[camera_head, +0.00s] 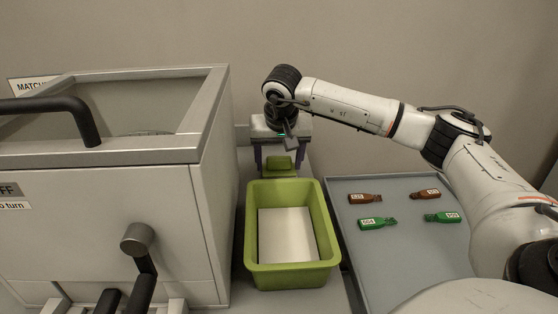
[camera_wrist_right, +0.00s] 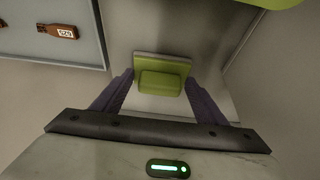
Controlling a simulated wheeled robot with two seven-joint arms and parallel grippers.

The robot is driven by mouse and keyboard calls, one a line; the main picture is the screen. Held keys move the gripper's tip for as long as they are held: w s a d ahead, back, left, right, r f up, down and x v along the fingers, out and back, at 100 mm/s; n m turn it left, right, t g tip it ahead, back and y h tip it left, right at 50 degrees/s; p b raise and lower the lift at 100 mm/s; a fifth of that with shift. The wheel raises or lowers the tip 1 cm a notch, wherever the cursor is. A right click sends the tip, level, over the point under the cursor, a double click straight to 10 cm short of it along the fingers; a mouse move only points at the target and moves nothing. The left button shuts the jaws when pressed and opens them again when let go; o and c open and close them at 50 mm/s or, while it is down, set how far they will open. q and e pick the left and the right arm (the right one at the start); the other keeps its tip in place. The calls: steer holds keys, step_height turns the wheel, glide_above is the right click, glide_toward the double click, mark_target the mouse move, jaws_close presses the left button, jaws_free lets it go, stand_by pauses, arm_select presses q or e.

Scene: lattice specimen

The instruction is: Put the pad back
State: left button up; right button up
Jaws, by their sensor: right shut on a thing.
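The pad (camera_head: 280,165) is a small green block with a wider plate, behind the green tub in the head view. It also shows between the purple fingers in the wrist view (camera_wrist_right: 161,82). My right gripper (camera_head: 279,160) points down and is shut on the pad, with one finger at each side. I cannot tell whether the pad's underside touches the surface below. My left gripper is not in view.
The green tub (camera_head: 255,240) holds a flat white sheet (camera_head: 287,236). A large grey machine (camera_head: 190,190) with black handles stands at left. A grey tray (camera_head: 385,265) at right holds brown and green tagged pieces (camera_head: 378,223). A pale wall closes the back.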

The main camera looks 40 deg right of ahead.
steer(key=o, duration=1.2)
steer(key=shift+f, duration=0.1)
steer(key=p+v, duration=0.1)
steer(key=v, duration=1.1)
